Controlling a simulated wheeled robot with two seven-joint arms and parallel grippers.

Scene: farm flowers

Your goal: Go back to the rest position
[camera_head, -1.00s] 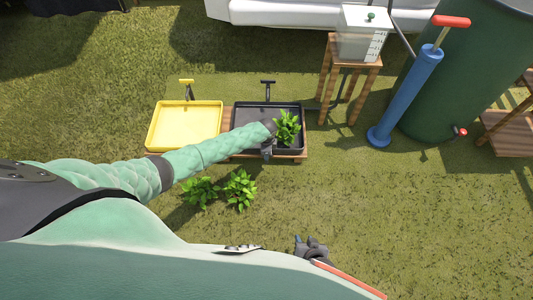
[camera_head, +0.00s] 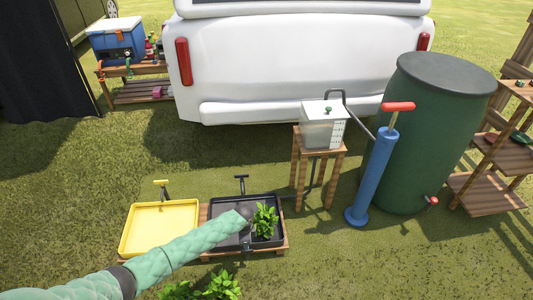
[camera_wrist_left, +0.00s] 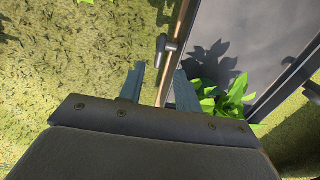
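My left arm reaches from the lower left to the black tray (camera_head: 282,218), its gripper (camera_head: 247,250) low at the tray's front edge. In the left wrist view the two fingers (camera_wrist_left: 160,88) stand apart with nothing held between them. A leafy green plant (camera_head: 265,222) stands in the right part of the black tray, just right of the gripper; leaves also show beside the fingers in the left wrist view (camera_wrist_left: 232,98). My right gripper is out of view.
A yellow tray (camera_head: 158,230) sits left of the black one. More green plants (camera_head: 222,286) are on the grass in front. Behind stand a wooden stand with a clear box (camera_head: 322,130), a blue pump (camera_head: 373,180), a green barrel (camera_head: 425,140) and a white vehicle (camera_head: 290,60).

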